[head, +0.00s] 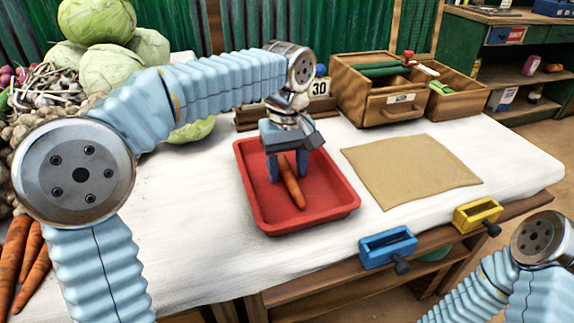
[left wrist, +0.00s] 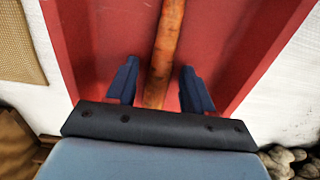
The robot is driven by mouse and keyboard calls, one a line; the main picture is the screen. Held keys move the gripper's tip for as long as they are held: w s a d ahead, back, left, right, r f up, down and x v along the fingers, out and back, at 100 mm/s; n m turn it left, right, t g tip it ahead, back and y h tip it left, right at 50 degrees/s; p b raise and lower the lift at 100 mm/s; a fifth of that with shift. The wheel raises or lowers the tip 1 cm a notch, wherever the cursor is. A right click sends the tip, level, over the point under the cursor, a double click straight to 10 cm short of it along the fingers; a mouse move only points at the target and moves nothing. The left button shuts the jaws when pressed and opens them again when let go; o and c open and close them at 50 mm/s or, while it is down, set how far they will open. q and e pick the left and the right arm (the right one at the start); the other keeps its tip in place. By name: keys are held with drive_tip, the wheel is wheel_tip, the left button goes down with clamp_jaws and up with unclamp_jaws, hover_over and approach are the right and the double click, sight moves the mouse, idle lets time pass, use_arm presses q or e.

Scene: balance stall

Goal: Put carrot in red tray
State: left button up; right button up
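An orange carrot (head: 291,186) lies on the floor of the red tray (head: 252,206) in the middle of the table. My left gripper (head: 287,172) is over the tray with its fingers pointing down. In the left wrist view its two dark blue fingers (left wrist: 160,88) stand apart. The carrot (left wrist: 166,48) runs between them with a gap on both sides, and the red tray (left wrist: 225,45) shows beneath. The carrot's near end is partly hidden by the gripper body. My right gripper is out of view; only part of my right arm shows at the lower right.
More carrots (head: 22,262) lie at the left, with cabbages (head: 108,68) behind. A wooden box (head: 386,103) stands at the back right. A tan mat (head: 410,170) lies right of the tray, bare. A blue box (head: 388,247) and a yellow box (head: 477,215) sit at the front edge.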

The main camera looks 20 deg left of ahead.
sight(287, 169)
use_arm(q)
wheel_tip(287, 169, up, 12)
drive_tip(key=p, duration=0.3)
drive_tip(key=shift+r, duration=0.2)
